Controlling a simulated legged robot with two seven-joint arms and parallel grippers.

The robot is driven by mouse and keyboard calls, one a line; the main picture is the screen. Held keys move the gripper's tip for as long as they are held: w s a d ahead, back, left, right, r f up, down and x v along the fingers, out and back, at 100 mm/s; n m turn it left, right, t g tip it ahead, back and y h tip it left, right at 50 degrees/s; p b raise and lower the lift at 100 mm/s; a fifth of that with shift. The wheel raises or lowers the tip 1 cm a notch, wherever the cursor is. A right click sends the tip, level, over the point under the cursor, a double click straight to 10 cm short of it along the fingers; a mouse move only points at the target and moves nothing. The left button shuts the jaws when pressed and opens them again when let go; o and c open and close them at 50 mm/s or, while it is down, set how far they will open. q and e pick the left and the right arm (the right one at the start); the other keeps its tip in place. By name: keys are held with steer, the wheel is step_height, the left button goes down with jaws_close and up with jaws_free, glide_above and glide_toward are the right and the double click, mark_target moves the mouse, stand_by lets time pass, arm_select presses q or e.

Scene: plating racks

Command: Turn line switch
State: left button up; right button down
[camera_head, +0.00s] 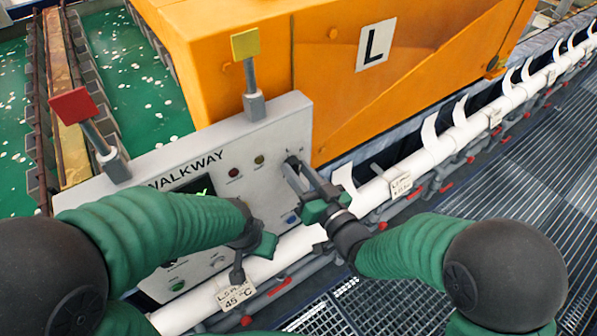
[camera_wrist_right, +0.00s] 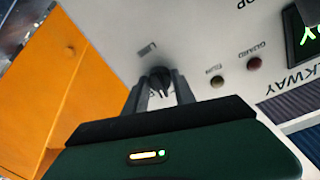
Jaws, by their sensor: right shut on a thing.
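The line switch looks to be a dark rotary knob (camera_wrist_right: 160,77) on the pale grey control panel (camera_head: 285,127). In the right wrist view it sits between my right gripper's two fingers, beside a small label too blurred to read surely. My right gripper (camera_head: 294,172) reaches the panel's upper right part in the head view and is shut on the knob. There its fingertips largely hide the knob. My left gripper (camera_head: 262,245) is low in front of the panel, apart from the knob. Its fingers are not clear enough to tell their opening.
A red indicator (camera_head: 234,172) and a dull yellow one (camera_head: 259,160) are left of the switch. A red flag-like post (camera_head: 73,106) and a yellow one (camera_head: 246,44) stand on the panel. A white pipe (camera_head: 430,157) runs below. An orange housing (camera_head: 235,50) stands behind.

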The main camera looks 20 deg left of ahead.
steer(key=m, duration=0.2)
steer(key=shift+d+m, duration=0.1)
steer(key=shift+m, duration=0.2)
steer(key=m, duration=0.2)
steer(key=shift+m, duration=0.3)
steer(key=m+p, duration=0.1)
steer(key=m, duration=0.3)
steer(key=shift+m+g, duration=0.3)
steer(key=shift+m, duration=0.1)
steer(key=c, duration=1.3)
jaws_free()
steer(key=shift+o, duration=1.3)
steer(key=shift+w, duration=0.2)
steer(key=shift+s, duration=0.15)
